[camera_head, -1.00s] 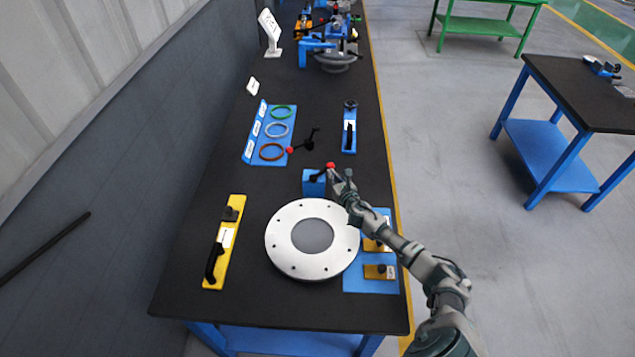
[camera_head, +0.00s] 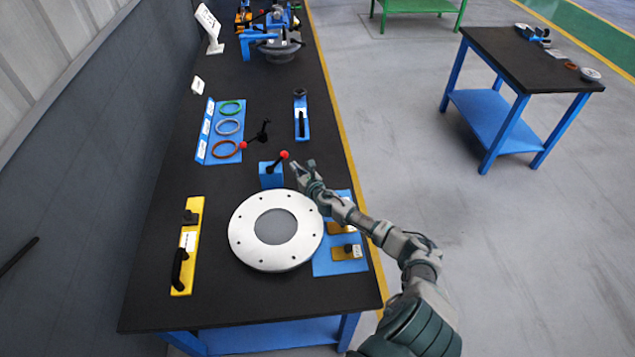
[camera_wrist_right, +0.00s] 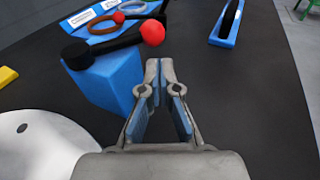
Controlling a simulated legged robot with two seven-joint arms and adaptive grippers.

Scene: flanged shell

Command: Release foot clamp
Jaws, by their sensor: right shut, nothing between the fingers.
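A blue clamp block (camera_head: 271,177) stands just behind the white flanged disc (camera_head: 240,238). Its black lever tilts up to the right and ends in a red knob (camera_head: 284,155). In the right wrist view the block (camera_wrist_right: 112,80) is left of the fingers, and the red knob (camera_wrist_right: 153,33) shows beyond the fingertips. My right gripper (camera_head: 298,167) is shut and empty, just right of the block and apart from the knob. Its fingertips (camera_wrist_right: 160,66) are close together in the wrist view. My left gripper is out of view.
A second black lever with a red knob (camera_head: 243,145) is behind the block, near the blue ring holder (camera_head: 206,150). A yellow plate (camera_head: 193,215) with a black handle lies left of the disc. A blue plate (camera_head: 325,265) lies to its right, under my arm.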

